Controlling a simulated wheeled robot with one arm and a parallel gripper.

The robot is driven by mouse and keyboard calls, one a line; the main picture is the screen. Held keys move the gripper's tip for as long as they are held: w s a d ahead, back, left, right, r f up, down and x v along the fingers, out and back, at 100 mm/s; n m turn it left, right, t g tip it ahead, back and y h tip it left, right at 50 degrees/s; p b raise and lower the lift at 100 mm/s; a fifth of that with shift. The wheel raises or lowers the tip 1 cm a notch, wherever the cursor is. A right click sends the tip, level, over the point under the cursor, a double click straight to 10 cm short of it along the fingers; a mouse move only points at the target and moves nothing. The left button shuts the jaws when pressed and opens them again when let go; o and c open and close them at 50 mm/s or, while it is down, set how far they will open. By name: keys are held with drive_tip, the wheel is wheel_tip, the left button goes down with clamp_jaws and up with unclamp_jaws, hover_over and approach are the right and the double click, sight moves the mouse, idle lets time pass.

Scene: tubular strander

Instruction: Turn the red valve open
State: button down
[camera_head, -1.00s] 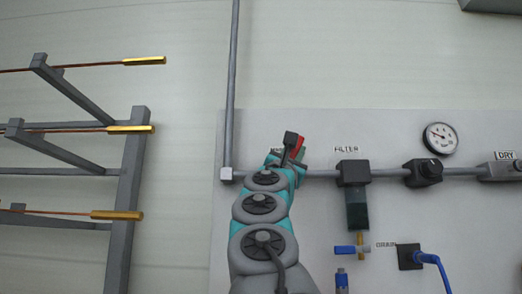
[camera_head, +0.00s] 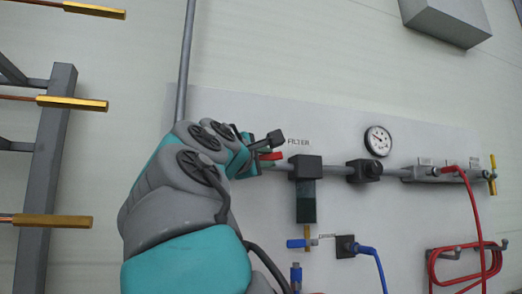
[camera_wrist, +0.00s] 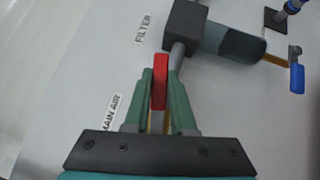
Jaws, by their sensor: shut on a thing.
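The red valve handle (camera_wrist: 159,82) stands between the green fingers of my gripper (camera_wrist: 160,100) in the wrist view. The fingers are shut on it. The handle points away from my gripper toward the pipe by the filter, beside the "MAIN AIR" label (camera_wrist: 112,112). In the head view a bit of the red handle (camera_head: 271,156) shows at the end of my arm, left of the filter. My arm hides most of the valve body and the gripper there.
The dark filter (camera_head: 306,168) is just right of the valve on the pipe. A rack with brass rods (camera_head: 70,103) stands left.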

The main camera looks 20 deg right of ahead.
drive_tip(key=shift+w+f+m+g+y, duration=0.1)
drive_tip(key=shift+f+m+g+y, duration=0.45)
drive_tip(key=shift+m+g, duration=0.35)
drive_tip(key=shift+d+f, duration=0.1)
drive_tip(key=shift+f, duration=0.05)
drive_tip(key=c, duration=0.7)
unclamp_jaws()
drive_tip(key=shift+c, duration=0.2)
drive_tip(key=v, duration=0.8)
drive_tip(key=shift+d, duration=0.15)
